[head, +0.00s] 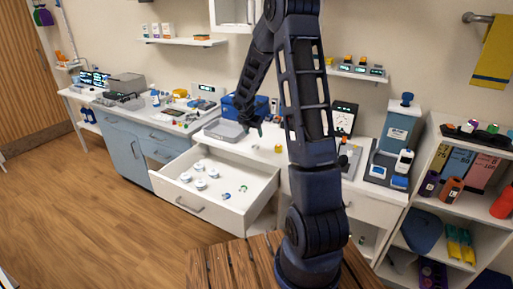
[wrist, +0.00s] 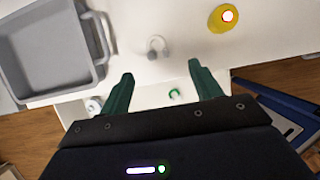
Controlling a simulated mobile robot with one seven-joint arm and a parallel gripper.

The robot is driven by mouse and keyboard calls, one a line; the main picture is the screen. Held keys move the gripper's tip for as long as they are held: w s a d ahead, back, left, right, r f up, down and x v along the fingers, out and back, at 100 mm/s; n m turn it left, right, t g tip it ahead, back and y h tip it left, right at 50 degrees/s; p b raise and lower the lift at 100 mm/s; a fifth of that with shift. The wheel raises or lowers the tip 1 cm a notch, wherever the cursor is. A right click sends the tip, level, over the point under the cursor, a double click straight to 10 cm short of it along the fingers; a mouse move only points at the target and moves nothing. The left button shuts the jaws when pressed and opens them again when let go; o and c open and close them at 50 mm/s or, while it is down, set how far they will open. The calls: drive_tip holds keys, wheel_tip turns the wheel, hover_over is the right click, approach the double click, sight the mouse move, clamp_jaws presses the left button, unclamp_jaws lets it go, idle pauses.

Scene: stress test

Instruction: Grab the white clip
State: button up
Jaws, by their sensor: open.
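A small whitish-grey looped piece, which looks like the white clip (wrist: 157,47), lies on the white countertop in the wrist view. My gripper (wrist: 160,73) has its two green fingers spread apart with nothing held between them. The clip shows ahead of the fingertips, roughly centred between them and apart from both. In the head view my gripper (head: 252,127) hangs over the counter above the open drawer. I cannot make out the clip clearly there.
A grey tray (wrist: 88,82) stands left of the clip. A round yellow piece with a lit top (wrist: 219,24) is to the right. The open drawer (head: 213,215) holds several white round items and a small green-and-white piece (wrist: 175,94).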

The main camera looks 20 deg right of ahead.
sight(256, 145)
drive_tip(key=x, duration=0.4)
drive_tip(key=shift+f, duration=0.1)
drive_tip(key=shift+w+a+x, duration=0.1)
drive_tip(key=shift+x, duration=1.25)
drive_tip(key=shift+w+a+x, duration=0.1)
drive_tip(key=shift+w+x, duration=0.05)
drive_tip(key=shift+x, duration=1.15)
drive_tip(key=c, duration=1)
